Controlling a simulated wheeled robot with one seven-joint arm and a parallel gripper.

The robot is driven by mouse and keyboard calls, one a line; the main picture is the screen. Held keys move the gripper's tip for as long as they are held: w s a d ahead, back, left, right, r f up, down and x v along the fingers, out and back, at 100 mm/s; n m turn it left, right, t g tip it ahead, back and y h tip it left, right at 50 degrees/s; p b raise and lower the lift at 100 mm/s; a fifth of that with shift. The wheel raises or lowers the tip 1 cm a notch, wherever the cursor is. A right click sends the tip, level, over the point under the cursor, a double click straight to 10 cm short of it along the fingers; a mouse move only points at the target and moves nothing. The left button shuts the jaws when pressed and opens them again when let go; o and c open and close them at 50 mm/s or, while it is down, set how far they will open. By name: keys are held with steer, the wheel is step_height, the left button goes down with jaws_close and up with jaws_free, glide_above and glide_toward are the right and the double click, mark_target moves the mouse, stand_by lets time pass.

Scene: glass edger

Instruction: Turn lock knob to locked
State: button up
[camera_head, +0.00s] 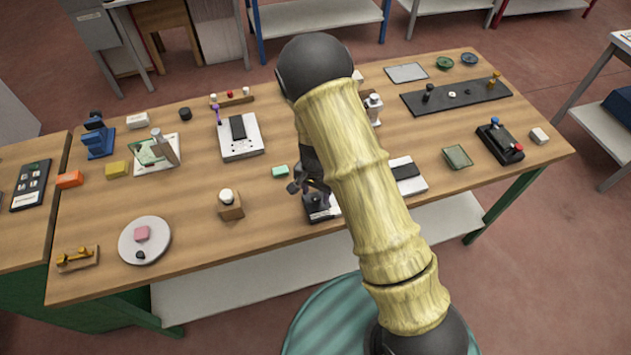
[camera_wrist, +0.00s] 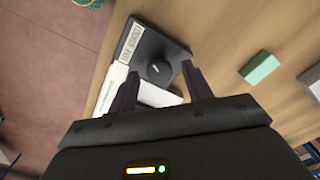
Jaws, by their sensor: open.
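The lock knob (camera_wrist: 160,72) is a round black knob with a short light mark on its top. It sits on a black plate (camera_wrist: 166,48) that has a small label strip and a white portion beside it. In the head view the black plate (camera_head: 316,207) lies near the table's front edge, mostly under my arm, and the knob cannot be made out. My gripper (camera_wrist: 160,69) is open, with one finger on each side of the knob in the wrist view. I cannot tell whether the fingers touch it. My gripper also shows in the head view (camera_head: 311,184).
A green block (camera_head: 280,171) and a wooden block with a white knob (camera_head: 230,207) stand to the left. A white-and-black box (camera_head: 408,178) is close on the right. Several other fixtures cover the wooden table (camera_head: 200,265); its front left is partly clear.

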mark_target(316, 196)
step_height(316, 196, up, 17)
steer(key=b, duration=0.2)
steer(key=shift+r+b, duration=0.15)
steer(key=shift+b, duration=0.15)
stand_by(0.4)
steer(key=s+d+r+n+t, duration=0.2)
steer(key=s+d+n, duration=0.4)
steer(key=s+d, duration=0.7)
steer(key=shift+s+d+r+t, duration=0.25)
steer(key=shift+d+r+t, duration=0.1)
steer(key=shift+r, duration=0.25)
